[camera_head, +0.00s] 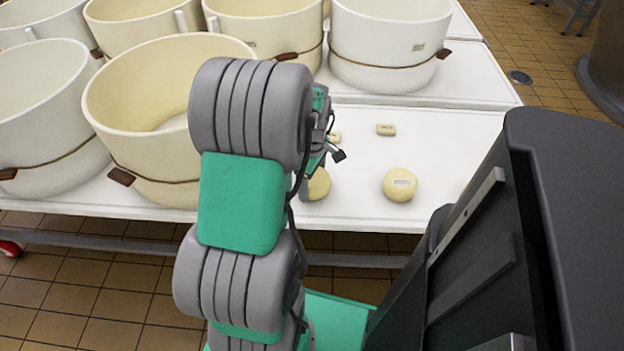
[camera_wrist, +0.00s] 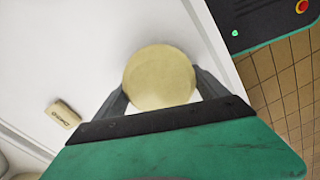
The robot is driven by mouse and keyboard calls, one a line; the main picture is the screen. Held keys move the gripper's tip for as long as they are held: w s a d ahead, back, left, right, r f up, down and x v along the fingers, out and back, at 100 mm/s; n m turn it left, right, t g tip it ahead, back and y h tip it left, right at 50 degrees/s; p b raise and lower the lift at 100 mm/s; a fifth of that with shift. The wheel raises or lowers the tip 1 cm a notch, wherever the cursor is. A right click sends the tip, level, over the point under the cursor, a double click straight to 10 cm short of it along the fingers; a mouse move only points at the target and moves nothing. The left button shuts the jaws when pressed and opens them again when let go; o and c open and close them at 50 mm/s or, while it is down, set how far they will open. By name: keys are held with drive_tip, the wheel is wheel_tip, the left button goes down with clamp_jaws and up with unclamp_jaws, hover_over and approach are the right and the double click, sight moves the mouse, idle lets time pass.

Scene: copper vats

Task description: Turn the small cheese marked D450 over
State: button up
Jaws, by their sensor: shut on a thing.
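A small round pale-yellow cheese (camera_wrist: 160,76) sits between the two fingers of my gripper (camera_wrist: 159,84), which is shut on it. Its face toward the wrist camera looks plain, with no label showing. In the head view a partly hidden cheese (camera_head: 319,185) shows beside my arm, near the table's front edge, and seems to be the same one. I cannot tell which cheese is marked D450.
A small marked block (camera_wrist: 63,114) lies on the white table (camera_head: 450,205); its lettering is unclear. Another block (camera_head: 386,130) lies behind the second cheese. Large cream vats, such as the nearest one (camera_head: 150,120), stand left and behind. The table's right front is mostly clear.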

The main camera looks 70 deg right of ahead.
drive_tip(key=shift+f, duration=0.3)
idle(0.4)
drive_tip(key=o, duration=1.9)
